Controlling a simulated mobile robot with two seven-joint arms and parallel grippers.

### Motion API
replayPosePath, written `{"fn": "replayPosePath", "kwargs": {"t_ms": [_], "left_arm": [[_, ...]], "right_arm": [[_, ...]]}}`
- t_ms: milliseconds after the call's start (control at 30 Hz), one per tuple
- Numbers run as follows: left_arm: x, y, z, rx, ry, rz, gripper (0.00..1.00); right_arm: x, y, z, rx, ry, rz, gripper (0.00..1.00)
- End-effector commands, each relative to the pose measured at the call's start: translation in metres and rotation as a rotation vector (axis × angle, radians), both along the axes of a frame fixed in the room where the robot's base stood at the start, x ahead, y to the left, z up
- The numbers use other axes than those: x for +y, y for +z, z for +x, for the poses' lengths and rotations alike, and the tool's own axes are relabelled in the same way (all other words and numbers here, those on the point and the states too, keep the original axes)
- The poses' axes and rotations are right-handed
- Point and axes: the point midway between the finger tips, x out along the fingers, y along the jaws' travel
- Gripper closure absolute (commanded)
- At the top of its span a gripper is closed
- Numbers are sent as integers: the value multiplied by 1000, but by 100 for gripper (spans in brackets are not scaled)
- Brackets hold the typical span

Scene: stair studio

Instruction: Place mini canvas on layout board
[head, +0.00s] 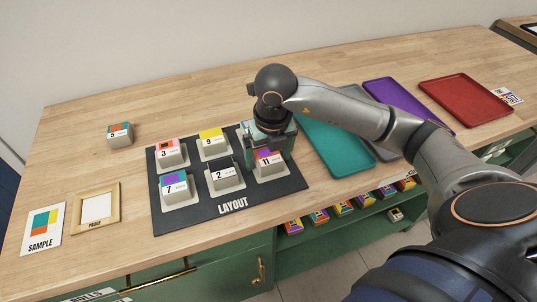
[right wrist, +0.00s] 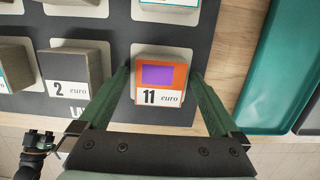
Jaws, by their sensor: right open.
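The mini canvas marked 11 (right wrist: 160,92), with an orange face and purple patch, sits in the front right place of the dark layout board (head: 245,203). It also shows in the head view (head: 270,164). My right gripper (head: 270,143) is open above it, its green fingers on either side of the canvas in the right wrist view. Canvases 3 (head: 171,154), 9 (head: 212,142), 7 (head: 176,189) and 2 (head: 224,177) stand on other places of the board. The back right place is mostly hidden by my gripper. Canvas 5 (head: 119,133) stands on the table, off the board.
A sample card (head: 43,228) and small wooden frame (head: 96,208) lie at left. Teal (head: 323,146), grey, purple (head: 408,105) and red (head: 465,99) trays lie at right. More canvases (head: 342,207) stand on a shelf below. The back left of the table is clear.

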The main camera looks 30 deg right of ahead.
Motion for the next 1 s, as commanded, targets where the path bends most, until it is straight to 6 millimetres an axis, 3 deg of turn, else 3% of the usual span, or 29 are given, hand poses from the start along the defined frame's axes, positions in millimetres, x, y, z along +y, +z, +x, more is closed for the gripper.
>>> {"fn": "replayPosePath", "kwargs": {"t_ms": [267, 700, 1000], "left_arm": [[0, 6, 2, -10, 0, -2, 50], [5, 14, 1, -12, 9, 6, 50], [11, 13, -7, -4, 19, 13, 50]], "right_arm": [[0, 13, 0, -4, -1, 1, 1], [3, 105, -14, -5, -1, -1, 1], [4, 122, -17, 0, -1, 0, 1]]}}
